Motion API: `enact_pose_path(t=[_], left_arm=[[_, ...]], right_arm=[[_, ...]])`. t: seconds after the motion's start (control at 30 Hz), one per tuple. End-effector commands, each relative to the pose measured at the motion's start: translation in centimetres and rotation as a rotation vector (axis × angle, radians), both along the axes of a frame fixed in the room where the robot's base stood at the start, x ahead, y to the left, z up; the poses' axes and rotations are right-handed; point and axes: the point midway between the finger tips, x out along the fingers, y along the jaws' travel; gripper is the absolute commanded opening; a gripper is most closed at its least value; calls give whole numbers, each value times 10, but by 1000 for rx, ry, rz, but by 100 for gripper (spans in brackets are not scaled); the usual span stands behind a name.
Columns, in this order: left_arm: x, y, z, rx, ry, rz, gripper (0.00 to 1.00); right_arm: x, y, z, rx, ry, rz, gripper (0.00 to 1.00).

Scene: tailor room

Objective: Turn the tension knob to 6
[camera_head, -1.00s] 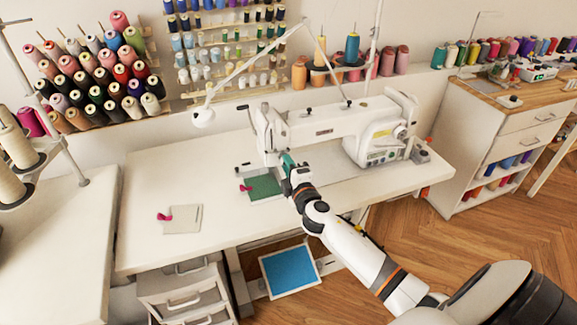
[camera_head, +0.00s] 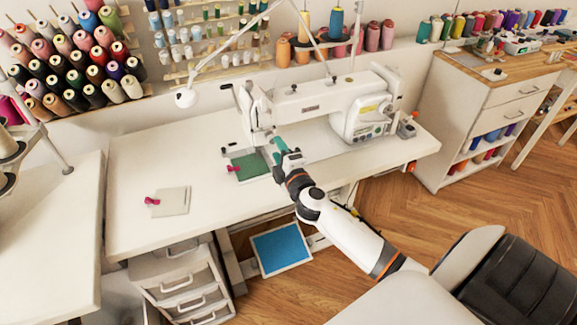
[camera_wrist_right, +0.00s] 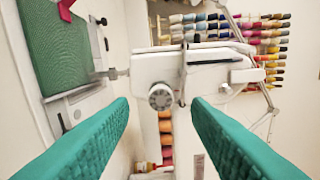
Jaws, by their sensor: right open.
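The white sewing machine (camera_head: 310,108) stands on the white table. Its tension knob (camera_wrist_right: 160,97) shows in the right wrist view as a small round grey dial on the white machine head; its number marks are too small to read. My right gripper (camera_head: 278,148) is in front of the machine head, above the table. In the right wrist view its two green fingers (camera_wrist_right: 160,108) are spread apart, with the knob between and beyond them, and nothing is held. In the head view the knob cannot be made out. My left gripper is not in view.
Green fabric (camera_head: 248,166) with a pink-red item lies beside the needle area. A pale fabric square (camera_head: 174,202) lies left on the table (camera_head: 135,180). Thread racks line the wall. The table's front left is clear.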

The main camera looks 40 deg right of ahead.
Motion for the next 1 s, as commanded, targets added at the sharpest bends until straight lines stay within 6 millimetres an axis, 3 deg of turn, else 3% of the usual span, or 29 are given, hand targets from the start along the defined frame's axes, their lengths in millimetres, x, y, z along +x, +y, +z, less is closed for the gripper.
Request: enact_pose_path(t=[0.2,0.4,0.6,1.0], left_arm=[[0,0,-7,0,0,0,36],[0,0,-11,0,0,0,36],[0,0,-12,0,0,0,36],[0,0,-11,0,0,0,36]], right_arm=[[-48,12,-3,3,3,0,44],[-77,19,-3,2,3,-1,44],[-86,21,-1,0,2,-1,44],[-85,21,-1,0,1,-1,44]])
